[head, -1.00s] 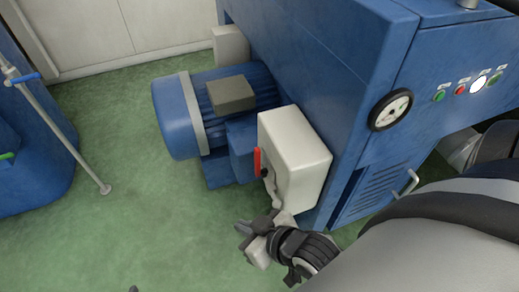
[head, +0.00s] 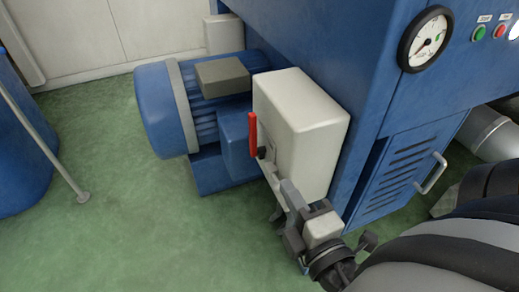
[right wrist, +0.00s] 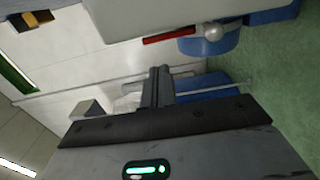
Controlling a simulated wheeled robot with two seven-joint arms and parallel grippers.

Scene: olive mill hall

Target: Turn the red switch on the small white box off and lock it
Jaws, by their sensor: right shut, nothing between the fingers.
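The small white box (head: 305,115) is mounted on the side of the blue machine. Its red switch (head: 252,135) is an upright lever on the left face, with a dark hub (head: 262,153) near its lower end. My right gripper (head: 284,200) is shut and empty, just below the switch and close to the lower part of that face; whether it touches is unclear. In the right wrist view, the closed fingers (right wrist: 158,85) show below the white box (right wrist: 190,14) and red lever (right wrist: 170,37), apart from the lever. No lock can be made out. My left gripper is out of view.
A blue motor (head: 170,105) stands behind the box on the left. A round gauge (head: 425,40), push buttons (head: 478,33) and a handled, louvred panel (head: 405,175) are on the machine to the right. The green floor (head: 110,235) at left is mostly clear.

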